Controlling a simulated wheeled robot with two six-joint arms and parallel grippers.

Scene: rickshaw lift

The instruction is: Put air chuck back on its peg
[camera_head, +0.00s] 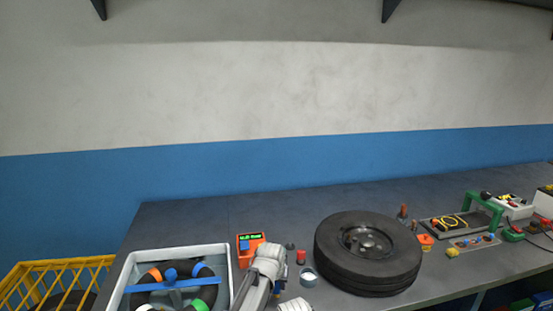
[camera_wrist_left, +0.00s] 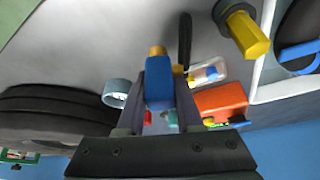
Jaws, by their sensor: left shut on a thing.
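My left gripper (camera_wrist_left: 160,85) is shut on a blue piece with a yellow-orange tip, which I take to be the air chuck (camera_wrist_left: 158,88). The chuck sits between the two grey fingers, its tip pointing up in the left wrist view. No peg can be made out for certain. My right gripper is not in view.
The grey bench (camera_head: 230,215) holds an orange device with a display (camera_head: 250,243), a black tire (camera_head: 368,252), a small cup (camera_head: 308,277) and a grey bin (camera_head: 225,262). A yellow hexagonal piece (camera_wrist_left: 246,33) shows in the wrist view. A yellow crate (camera_head: 60,265) stands left.

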